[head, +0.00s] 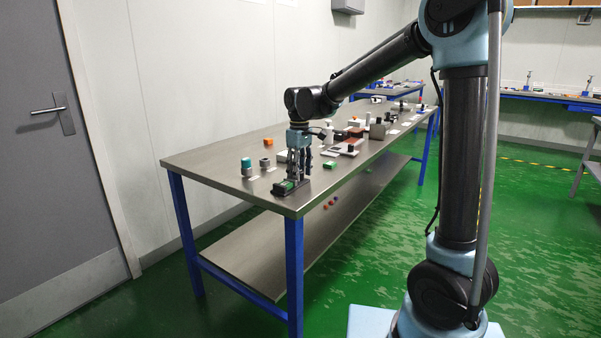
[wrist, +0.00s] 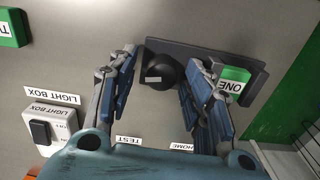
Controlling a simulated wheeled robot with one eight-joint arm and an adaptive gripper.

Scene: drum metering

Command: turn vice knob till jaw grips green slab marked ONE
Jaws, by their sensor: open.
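The green slab marked ONE (wrist: 236,76) lies in the dark grey vice (wrist: 190,50) at the upper right of the wrist view. The vice's round black knob (wrist: 165,72) has a pale mark on it. My gripper (wrist: 161,58) is open, with one finger on each side of the knob; I cannot tell whether they touch it. The right finger partly covers the vice and reaches close to the slab, so any gap at the jaw is hidden. In the head view my gripper (head: 298,176) points down over the vice (head: 285,191) near the table's front corner.
A second green slab (wrist: 10,28) lies at the upper left of the wrist view. A light box (wrist: 48,127) with a black switch stands below it. Flat labels read TEST (wrist: 128,141) and HOME (wrist: 182,147). Several other objects stand farther along the table (head: 215,160).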

